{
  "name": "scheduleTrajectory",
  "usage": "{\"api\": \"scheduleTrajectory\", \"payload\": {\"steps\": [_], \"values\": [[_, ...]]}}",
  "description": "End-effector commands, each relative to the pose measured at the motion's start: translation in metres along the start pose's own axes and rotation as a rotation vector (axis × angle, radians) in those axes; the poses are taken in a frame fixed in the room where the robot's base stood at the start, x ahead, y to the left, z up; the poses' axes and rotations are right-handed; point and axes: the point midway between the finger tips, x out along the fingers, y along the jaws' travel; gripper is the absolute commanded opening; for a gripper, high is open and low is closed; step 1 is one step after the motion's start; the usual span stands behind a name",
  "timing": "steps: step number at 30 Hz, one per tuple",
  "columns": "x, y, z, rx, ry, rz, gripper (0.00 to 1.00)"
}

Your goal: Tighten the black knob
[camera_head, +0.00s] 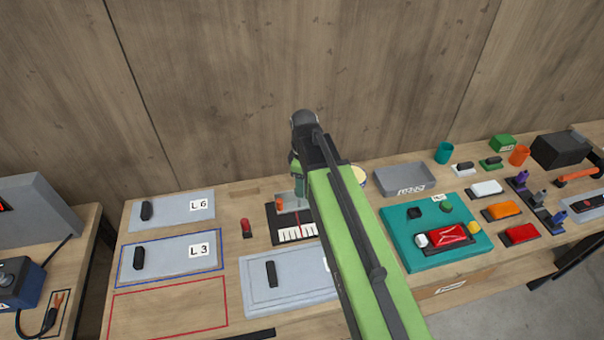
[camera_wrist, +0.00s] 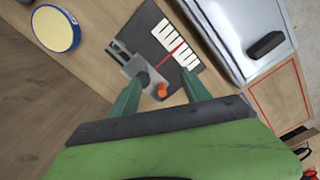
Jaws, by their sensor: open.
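My gripper (camera_head: 299,186) hangs at the middle of the bench, over the black plate with a white scale (camera_head: 283,221). In the wrist view, my gripper (camera_wrist: 164,77) has its two teal fingers spread, with the grey metal block (camera_wrist: 128,64) and a small orange knob (camera_wrist: 162,91) of that plate between or beneath them. I see no object held. A small black knob-like block (camera_head: 414,212) sits on the teal board (camera_head: 398,230) to the right.
Grey plates with black handles lie left and front, labelled L6 (camera_head: 172,217) and L3 (camera_head: 185,256). A red piece (camera_head: 246,228) stands left of the scale plate. A grey tray (camera_head: 404,178) and many coloured parts crowd the right. A wooden wall closes the back.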

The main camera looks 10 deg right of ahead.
Motion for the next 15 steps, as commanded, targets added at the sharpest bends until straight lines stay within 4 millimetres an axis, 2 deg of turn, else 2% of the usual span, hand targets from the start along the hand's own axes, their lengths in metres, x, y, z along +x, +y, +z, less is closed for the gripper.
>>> {"api": "scheduleTrajectory", "payload": {"steps": [1, 3, 6, 10, 15], "values": [[-0.037, 0.017, -0.009, -0.156, 0.000, 0.000, 0.55], [-0.056, 0.031, -0.016, -0.380, 0.000, 0.000, 0.55], [-0.072, 0.045, -0.023, -0.623, 0.000, 0.000, 0.55], [-0.079, 0.052, -0.027, -0.786, 0.000, 0.000, 0.55], [-0.075, 0.053, -0.026, -0.819, 0.000, 0.000, 0.55]]}}
